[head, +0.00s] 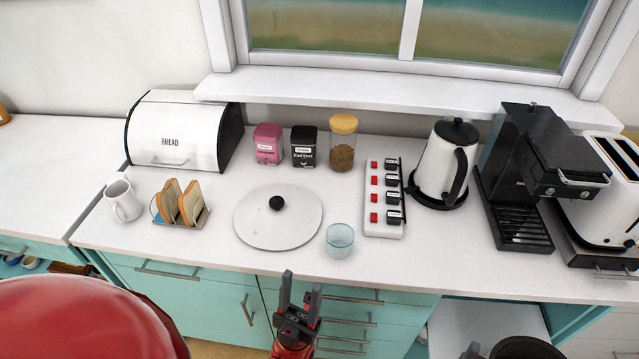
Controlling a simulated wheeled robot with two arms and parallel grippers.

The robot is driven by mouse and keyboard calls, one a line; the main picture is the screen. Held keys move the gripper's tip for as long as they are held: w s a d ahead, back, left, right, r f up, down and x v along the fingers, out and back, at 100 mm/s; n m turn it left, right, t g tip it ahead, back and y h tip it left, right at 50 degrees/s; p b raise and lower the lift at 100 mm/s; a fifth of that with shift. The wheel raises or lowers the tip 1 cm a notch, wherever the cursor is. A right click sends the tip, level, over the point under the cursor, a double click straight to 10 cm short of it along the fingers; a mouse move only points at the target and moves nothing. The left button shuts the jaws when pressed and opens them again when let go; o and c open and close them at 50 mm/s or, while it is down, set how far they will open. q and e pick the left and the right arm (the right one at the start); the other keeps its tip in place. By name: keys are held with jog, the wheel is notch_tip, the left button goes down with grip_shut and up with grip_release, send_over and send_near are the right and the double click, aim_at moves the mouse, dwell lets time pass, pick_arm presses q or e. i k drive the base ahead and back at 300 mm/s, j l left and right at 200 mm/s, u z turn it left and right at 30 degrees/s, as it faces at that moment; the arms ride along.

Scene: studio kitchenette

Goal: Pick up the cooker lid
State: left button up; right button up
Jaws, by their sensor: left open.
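The cooker lid (252,226) is a round, pale grey-white disc with a black knob (277,203) at its centre. It lies flat on the white counter, knob up. My left gripper (300,285) is in front of the counter edge, below and slightly right of the lid in the picture. Its two dark fingers point up and away, apart and empty, not touching the lid.
A glass cup (340,241) stands close right of the lid, and a toast rack (181,206) stands to its left. Canisters and a jar (343,145) stand behind it. A power strip (384,200), kettle (440,165) and coffee machine (515,190) fill the right. The counter front by the lid is clear.

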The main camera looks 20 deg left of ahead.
aim_at(273, 217)
jog(key=z, duration=1.25)
jog(key=u, duration=2.25)
